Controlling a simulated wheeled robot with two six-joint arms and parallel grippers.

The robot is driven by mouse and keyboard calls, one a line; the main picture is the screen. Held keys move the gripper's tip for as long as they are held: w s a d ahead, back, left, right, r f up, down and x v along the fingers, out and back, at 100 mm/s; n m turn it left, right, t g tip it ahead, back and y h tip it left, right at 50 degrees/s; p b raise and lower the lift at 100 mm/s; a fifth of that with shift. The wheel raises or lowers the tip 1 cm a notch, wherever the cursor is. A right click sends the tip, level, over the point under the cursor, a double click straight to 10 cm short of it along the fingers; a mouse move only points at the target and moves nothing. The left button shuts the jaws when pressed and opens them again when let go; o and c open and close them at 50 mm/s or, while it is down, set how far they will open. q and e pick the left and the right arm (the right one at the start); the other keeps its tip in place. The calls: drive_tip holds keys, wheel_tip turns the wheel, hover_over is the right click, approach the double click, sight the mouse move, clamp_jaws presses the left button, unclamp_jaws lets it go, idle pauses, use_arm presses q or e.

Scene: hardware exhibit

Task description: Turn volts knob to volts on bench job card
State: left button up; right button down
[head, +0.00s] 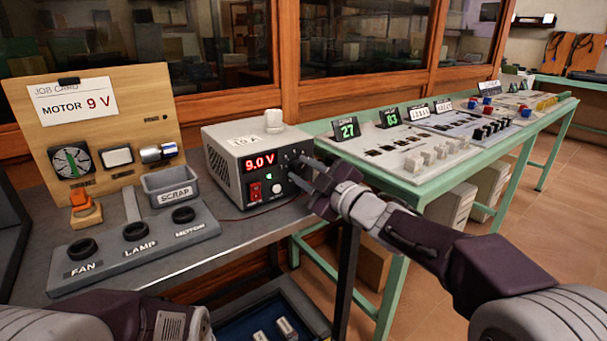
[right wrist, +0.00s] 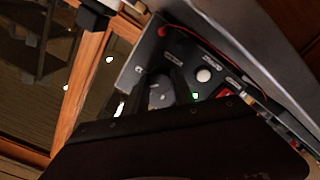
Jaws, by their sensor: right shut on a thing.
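The job card (head: 73,100) on the wooden board reads MOTOR 9 V. The grey power supply (head: 222,157) on the bench shows 9.0 V in red digits (head: 261,162). My right gripper (head: 296,168) reaches its front panel from the right and is shut on the dark volts knob (right wrist: 160,94). The fingers largely hide the knob in the head view. In the right wrist view the two fingers lie either side of it. A green light (right wrist: 195,96) glows beside the fingers. My left gripper is out of view; only part of the left arm shows.
A grey SCRAP bin (head: 170,190) and a base with FAN, LAMP and MOTOR sockets (head: 135,240) stand left of the supply. A red rocker switch (head: 255,192) sits below the display. A green-framed exhibit table (head: 390,175) stands close on the right.

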drive_tip(key=shift+n, duration=0.3)
drive_tip(key=shift+f, duration=0.1)
drive_tip(key=c, duration=1.1)
unclamp_jaws()
drive_tip(key=shift+o, duration=0.2)
drive_tip(key=shift+s+d, duration=0.3)
drive_tip(key=shift+s, duration=0.05)
drive_tip(key=p+v, duration=0.2)
drive_tip(key=v, duration=0.6)
drive_tip(key=shift+p, duration=0.3)
